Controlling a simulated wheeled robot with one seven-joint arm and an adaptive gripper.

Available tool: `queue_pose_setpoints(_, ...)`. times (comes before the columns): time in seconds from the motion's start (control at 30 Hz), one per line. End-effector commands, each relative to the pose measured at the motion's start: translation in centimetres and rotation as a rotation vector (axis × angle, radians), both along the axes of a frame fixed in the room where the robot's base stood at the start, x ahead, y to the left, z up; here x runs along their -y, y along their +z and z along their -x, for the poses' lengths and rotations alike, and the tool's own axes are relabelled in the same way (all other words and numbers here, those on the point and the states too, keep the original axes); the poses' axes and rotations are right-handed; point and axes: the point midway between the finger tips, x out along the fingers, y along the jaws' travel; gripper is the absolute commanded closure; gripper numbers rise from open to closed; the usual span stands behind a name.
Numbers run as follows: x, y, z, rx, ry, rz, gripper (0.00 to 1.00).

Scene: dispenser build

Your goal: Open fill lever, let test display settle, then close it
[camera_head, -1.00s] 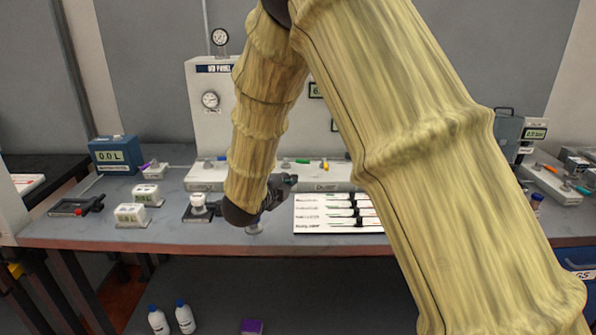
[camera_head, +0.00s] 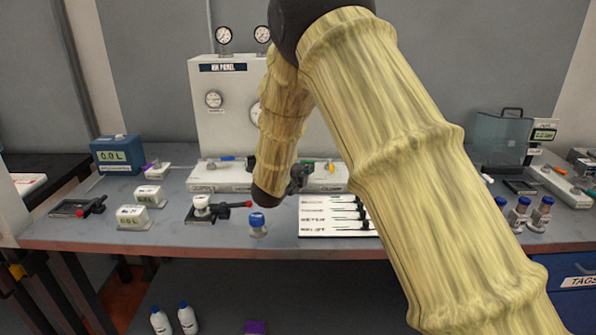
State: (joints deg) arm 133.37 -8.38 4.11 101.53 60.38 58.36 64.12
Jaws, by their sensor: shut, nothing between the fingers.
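Another dark plate at the left has a red-tipped lever (camera_head: 78,207). I cannot tell which is the fill lever. Coloured handles also line the white manifold, including a blue one (camera_head: 227,158) and a yellow one (camera_head: 331,167). My gripper (camera_head: 299,180) is shut and empty, partly behind my sleeved arm, right of the valve and touching nothing visible.
A blue-capped vial (camera_head: 257,224) stands near the table's front edge. A white labelled board (camera_head: 316,222) with dark tools lies beside it. A white panel (camera_head: 222,110) with gauges stands behind. Several capped vials (camera_head: 520,215) are at the right. My arm covers the centre right.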

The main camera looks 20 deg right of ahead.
Motion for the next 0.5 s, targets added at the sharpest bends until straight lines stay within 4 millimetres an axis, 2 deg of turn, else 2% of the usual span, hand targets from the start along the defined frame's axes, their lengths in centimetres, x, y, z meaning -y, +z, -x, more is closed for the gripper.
queue_pose_setpoints(0.2,1.5,-0.3,-1.8,0.001,0.0,0.001,1.0)
queue_pose_setpoints(0.5,2.0,-0.6,-2.4,0.0,0.001,0.0,1.0)
